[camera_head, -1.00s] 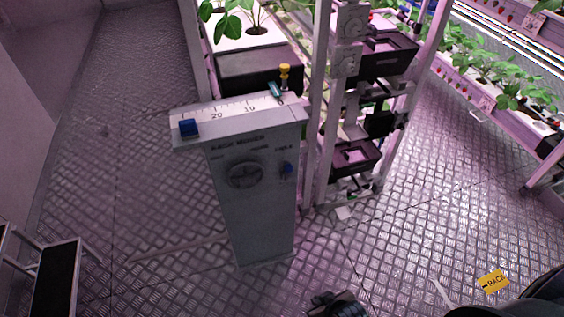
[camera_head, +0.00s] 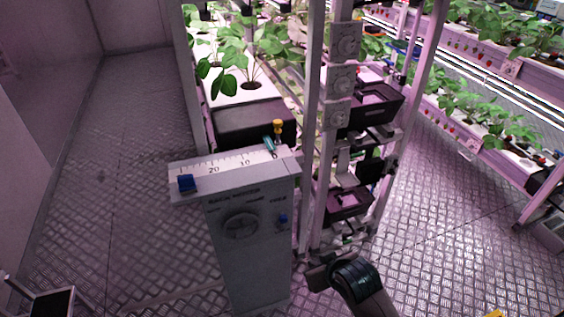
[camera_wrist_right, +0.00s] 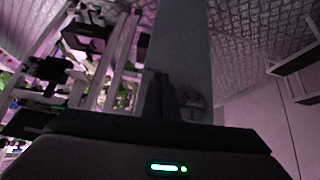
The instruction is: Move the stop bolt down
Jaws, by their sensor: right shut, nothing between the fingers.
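A grey post marked as a rack mover (camera_head: 245,265) stands at the centre of the head view. A small blue knob (camera_head: 283,219) sits on the front face. I cannot tell which part is the stop bolt. My right gripper (camera_head: 318,273) is shut and empty, low and right of the post. Its dark fingers (camera_wrist_right: 160,95) show before the post in the wrist view. My left gripper is out of view.
A round dial (camera_head: 240,227) is on the post's front; it also shows in the wrist view (camera_wrist_right: 194,105). A plant rack (camera_head: 312,130) with black boxes stands close behind and right. A step stool (camera_head: 50,302) is at lower left. Open metal floor lies left and right.

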